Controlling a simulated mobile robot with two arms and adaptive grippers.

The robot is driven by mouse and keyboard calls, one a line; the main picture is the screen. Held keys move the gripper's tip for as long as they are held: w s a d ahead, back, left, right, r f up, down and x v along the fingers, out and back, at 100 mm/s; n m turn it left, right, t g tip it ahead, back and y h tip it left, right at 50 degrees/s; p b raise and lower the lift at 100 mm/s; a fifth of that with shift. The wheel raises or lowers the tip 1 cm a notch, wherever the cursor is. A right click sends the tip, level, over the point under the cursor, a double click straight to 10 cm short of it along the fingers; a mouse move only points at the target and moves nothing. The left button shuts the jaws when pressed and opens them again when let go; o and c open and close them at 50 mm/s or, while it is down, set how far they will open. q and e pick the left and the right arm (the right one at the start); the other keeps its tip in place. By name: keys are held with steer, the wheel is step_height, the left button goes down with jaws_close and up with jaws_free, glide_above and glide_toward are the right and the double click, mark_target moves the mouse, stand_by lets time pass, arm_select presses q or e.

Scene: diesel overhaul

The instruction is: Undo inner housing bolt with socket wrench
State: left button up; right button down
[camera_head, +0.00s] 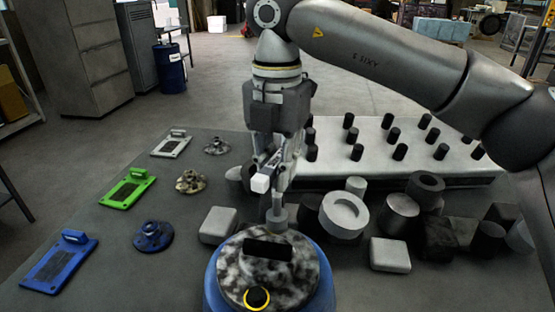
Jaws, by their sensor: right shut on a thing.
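The housing has a mottled grey top, a dark rectangular slot and a blue side. A dark bolt (257,298) ringed in yellow sits at its near edge, apart from the wrench. My left gripper is not in view.
Blue (60,264), green (128,188) and grey (171,144) plates lie at the left with small round flanged parts beside them. Grey blocks and cylinders crowd the right. A white rack (379,130) with several black pegs stands behind. The table's left front is clear.

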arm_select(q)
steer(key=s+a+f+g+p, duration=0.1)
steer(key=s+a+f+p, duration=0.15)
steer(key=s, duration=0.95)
arm_select(e)
steer(key=n, duration=0.7)
steer(key=shift+n, duration=0.4)
steer(key=n+p, duration=0.2)
steer(key=n, duration=0.3)
steer(key=shift+n, duration=0.4)
steer(key=n+p, duration=0.2)
steer(key=n, duration=0.4)
steer(key=shift+n, duration=0.4)
steer(key=n, duration=0.4)
steer(key=shift+n+p, duration=0.3)
steer(key=shift+p, duration=0.1)
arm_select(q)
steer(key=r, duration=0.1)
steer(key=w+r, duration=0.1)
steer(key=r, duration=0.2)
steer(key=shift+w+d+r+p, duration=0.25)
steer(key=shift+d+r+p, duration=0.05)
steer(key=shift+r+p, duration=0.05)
arm_select(e)
steer(key=n, duration=0.5)
